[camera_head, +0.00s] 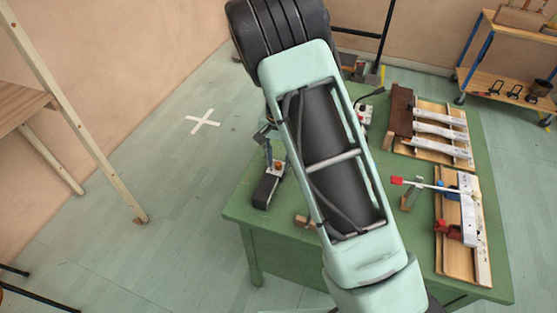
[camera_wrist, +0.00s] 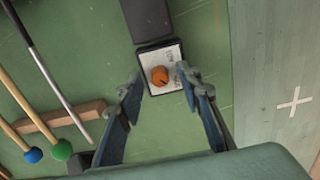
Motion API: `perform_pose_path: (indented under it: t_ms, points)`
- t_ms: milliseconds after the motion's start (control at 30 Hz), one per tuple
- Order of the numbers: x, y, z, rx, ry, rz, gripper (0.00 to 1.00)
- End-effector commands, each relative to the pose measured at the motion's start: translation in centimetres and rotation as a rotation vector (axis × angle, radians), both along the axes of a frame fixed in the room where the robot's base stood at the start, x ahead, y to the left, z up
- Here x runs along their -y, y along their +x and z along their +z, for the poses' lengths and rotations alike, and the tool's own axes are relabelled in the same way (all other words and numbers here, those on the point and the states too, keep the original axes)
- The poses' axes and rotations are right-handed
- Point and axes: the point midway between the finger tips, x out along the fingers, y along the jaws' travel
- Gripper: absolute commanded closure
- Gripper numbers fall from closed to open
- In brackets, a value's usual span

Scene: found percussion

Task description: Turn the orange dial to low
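The orange dial (camera_wrist: 159,75) sits on a small white plate with dark printed marks, too small to read, in the wrist view. The plate is on a dark box (camera_wrist: 147,20) on the green table. The dial's pointer direction is hard to make out. My gripper (camera_wrist: 160,84) is open, with one finger on each side of the dial in the picture; it looks empty and I cannot tell its height above the dial. In the head view the dial (camera_head: 278,166) shows left of my arm, with a gripper finger just above it in the picture.
Mallets with a blue head (camera_wrist: 33,155) and a green head (camera_wrist: 62,150) rest across a wooden bar (camera_wrist: 62,117) to the left. The green table's edge (camera_wrist: 232,70) is close on the right. Wooden percussion boards (camera_head: 435,130) lie on the table's far side.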

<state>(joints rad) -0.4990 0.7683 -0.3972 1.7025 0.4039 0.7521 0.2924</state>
Motion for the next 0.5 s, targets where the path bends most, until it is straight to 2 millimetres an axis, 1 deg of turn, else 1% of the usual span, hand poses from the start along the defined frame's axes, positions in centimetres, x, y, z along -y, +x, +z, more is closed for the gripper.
perform_pose_path:
  t_ms: [167,433,467,500]
  points:
    - [-0.01,-0.02,0.0,0.0,0.0,0.0,0.67]
    - [-0.02,-0.02,0.02,-0.001,0.0,0.0,0.97]
    - [-0.02,-0.02,0.02,-0.001,0.0,0.0,1.0]
    - [-0.02,-0.02,0.02,-0.001,0.0,0.0,1.0]
